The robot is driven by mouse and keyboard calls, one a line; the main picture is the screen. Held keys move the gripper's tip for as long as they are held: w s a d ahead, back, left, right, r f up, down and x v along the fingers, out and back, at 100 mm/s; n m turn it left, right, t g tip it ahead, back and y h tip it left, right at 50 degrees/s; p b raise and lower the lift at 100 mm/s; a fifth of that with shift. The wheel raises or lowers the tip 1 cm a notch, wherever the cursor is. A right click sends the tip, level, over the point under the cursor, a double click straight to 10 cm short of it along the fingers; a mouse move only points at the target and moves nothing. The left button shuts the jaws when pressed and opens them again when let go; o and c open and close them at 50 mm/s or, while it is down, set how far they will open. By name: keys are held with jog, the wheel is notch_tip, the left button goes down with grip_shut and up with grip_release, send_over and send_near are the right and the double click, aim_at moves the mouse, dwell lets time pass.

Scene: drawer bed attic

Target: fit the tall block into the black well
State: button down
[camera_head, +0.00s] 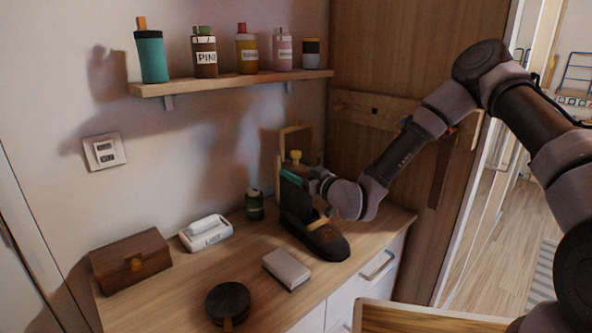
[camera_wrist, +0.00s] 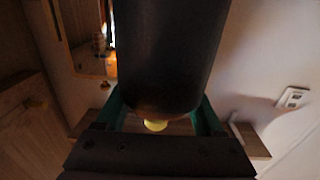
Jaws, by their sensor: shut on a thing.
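My gripper (camera_head: 294,178) has teal fingers, seen just above the counter near the wall. In the wrist view my gripper (camera_wrist: 160,120) is shut on a dark, smooth thing (camera_wrist: 165,50) with a rounded lower edge that fills the middle. In the head view a tall dark piece (camera_head: 294,203) stands below the fingers, above a long black, shoe-like body (camera_head: 326,241) with an orange-brown band. I cannot tell whether the two are joined or touching. No plainly separate tall block or black well shows; my wrist and the dark thing hide part of this area.
A yellow knob (camera_head: 295,156) stands behind my gripper. On the counter are a dark green can (camera_head: 254,205), a grey box (camera_head: 287,268), a white lidded dish (camera_head: 206,233), a wooden box (camera_head: 131,261) and a black round thing (camera_head: 228,302). A shelf (camera_head: 230,82) with several bottles hangs above.

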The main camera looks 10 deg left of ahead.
grip_release()
jog(key=shift+r, duration=0.1)
jog(key=shift+r, duration=0.3)
jog(key=shift+d+r, duration=0.15)
jog(key=shift+r, duration=0.1)
jog(key=v, duration=1.1)
jog(key=shift+s+d, duration=0.25)
